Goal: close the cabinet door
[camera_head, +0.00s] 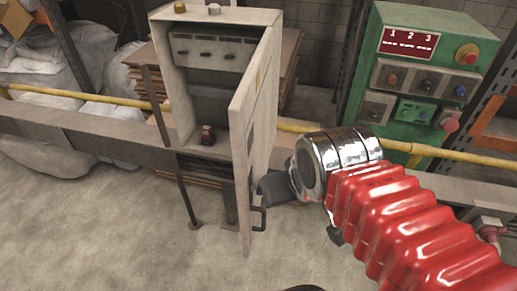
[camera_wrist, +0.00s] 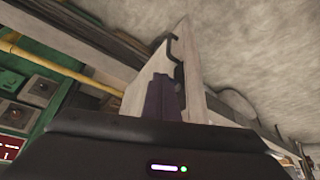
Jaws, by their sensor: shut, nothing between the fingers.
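The grey cabinet (camera_head: 165,75) stands at the back, left of centre in the head view. Its door (camera_head: 262,105) is hinged on the right and stands wide open, swung out toward the camera. A dark bar handle (camera_head: 259,216) sits low on the door's outer face. My gripper (camera_head: 266,190) is shut and empty, at the right of the door, close to its outer face near the handle. In the wrist view the fingers (camera_wrist: 163,98) point along the pale door (camera_wrist: 192,75), with the handle (camera_wrist: 173,50) just beyond them. I cannot tell whether they touch the door.
A green control box (camera_head: 420,75) with knobs and a red display stands at the right. A yellow pipe (camera_head: 310,128) and a grey rail (camera_head: 90,125) run across behind. Pale sacks (camera_head: 45,75) lie at the left. The floor (camera_head: 110,230) in front is clear.

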